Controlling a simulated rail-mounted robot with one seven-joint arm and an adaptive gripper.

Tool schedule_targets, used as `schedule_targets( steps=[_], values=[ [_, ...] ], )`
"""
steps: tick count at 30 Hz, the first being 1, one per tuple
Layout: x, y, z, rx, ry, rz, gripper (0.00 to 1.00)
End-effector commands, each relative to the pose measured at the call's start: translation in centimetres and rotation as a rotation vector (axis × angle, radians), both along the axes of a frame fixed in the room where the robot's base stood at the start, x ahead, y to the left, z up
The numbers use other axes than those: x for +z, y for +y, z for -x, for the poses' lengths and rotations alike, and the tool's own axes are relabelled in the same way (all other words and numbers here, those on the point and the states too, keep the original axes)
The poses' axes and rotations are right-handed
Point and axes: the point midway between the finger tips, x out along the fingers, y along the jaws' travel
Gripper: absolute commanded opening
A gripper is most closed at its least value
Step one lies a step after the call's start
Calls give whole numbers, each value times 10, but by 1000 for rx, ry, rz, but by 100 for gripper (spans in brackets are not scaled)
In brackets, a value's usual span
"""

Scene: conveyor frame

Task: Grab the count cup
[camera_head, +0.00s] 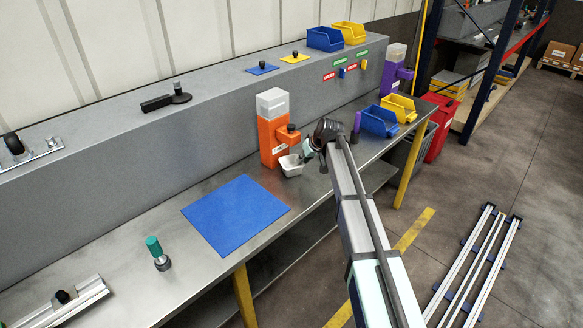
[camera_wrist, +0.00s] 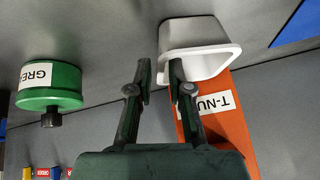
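The white cup (camera_head: 291,166) stands on the metal bench at the foot of the orange dispenser (camera_head: 273,135). In the wrist view the cup (camera_wrist: 200,36) shows its open mouth, beside the orange body labelled "T-NU…" (camera_wrist: 222,100). My gripper (camera_head: 306,152) is low at the cup's right side in the head view. In the wrist view its two fingers (camera_wrist: 158,72) are apart, with a gap between the tips. One fingertip overlaps the cup's rim and the other is outside the cup. I cannot tell whether either touches it.
A green container labelled "GRE…" (camera_wrist: 48,84) is near the gripper. Blue (camera_head: 379,121) and yellow (camera_head: 399,107) bins stand behind, near a purple dispenser (camera_head: 392,76).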

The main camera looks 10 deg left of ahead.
Motion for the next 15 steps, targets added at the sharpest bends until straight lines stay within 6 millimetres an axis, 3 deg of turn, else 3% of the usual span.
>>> schedule_targets(
  steps=[9, 15],
  values=[
    [-30, 17, -18, 2, 1, 0, 19],
    [-34, 18, -18, 1, 0, 0, 19]
  ],
)
